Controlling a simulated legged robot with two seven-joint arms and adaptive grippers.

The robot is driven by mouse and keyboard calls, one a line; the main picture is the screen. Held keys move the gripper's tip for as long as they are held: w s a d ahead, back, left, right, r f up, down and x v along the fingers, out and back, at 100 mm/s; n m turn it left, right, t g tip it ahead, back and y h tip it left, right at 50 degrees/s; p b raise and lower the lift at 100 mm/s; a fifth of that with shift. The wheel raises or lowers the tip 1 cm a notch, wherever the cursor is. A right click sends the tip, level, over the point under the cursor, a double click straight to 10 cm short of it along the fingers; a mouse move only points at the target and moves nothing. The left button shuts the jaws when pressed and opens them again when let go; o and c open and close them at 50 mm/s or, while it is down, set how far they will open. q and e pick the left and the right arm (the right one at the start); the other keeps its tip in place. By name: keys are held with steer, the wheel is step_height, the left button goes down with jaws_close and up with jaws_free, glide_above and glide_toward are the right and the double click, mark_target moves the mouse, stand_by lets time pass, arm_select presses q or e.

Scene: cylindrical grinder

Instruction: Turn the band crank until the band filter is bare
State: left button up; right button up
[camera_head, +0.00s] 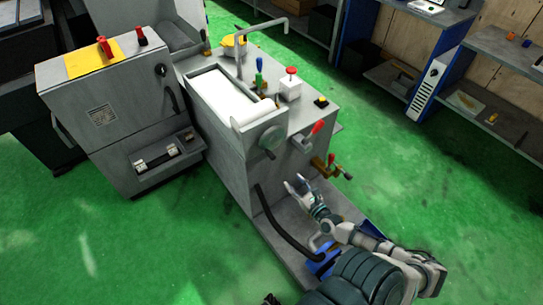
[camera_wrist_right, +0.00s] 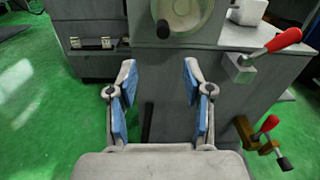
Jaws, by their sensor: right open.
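The band crank (camera_head: 271,140) is a round grey disc with a dark handle on the front end of the grey filter tank. It also shows at the top of the right wrist view (camera_wrist_right: 185,14), its dark grip (camera_wrist_right: 163,29) hanging at the lower left of the disc. The band filter (camera_head: 228,98) is a white sheet lying in the tank's open top. My right gripper (camera_head: 297,185) is open and empty, in front of the tank and below the crank, apart from it. In the right wrist view its blue-padded fingers (camera_wrist_right: 159,72) are spread. My left gripper is not visible.
A red-handled lever (camera_head: 316,128) and a brass valve with a red handle (camera_head: 332,161) stick out right of the crank. A black hose (camera_head: 276,222) runs down the tank's front. A grey cabinet (camera_head: 110,115) stands left. Green floor is free at right.

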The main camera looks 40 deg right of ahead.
steer(key=s, duration=0.2)
glide_toward(274, 160)
steer(key=d, duration=0.2)
steer(key=shift+n+y, duration=0.3)
steer(key=shift+y, duration=0.1)
steer(key=w, duration=0.3)
steer(key=w+b, duration=0.1)
steer(key=w, duration=0.2)
steer(key=w+a, duration=0.1)
steer(key=w, duration=0.3)
steer(key=shift+r+b, duration=0.1)
steer(key=shift+b, duration=0.2)
steer(key=shift+w+d, duration=0.15)
steer(key=shift+w, duration=0.1)
steer(key=shift+w+d+f, duration=0.15)
steer(key=shift+d+f, duration=0.15)
steer(key=shift+d, duration=0.25)
steer(key=shift+a+r, duration=0.2)
steer(key=shift+a, duration=0.15)
steer(key=c, duration=0.8)
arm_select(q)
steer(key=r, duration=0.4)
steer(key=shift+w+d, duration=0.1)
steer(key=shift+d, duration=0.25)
arm_select(e)
steer(key=shift+a, duration=0.15)
jaws_close()
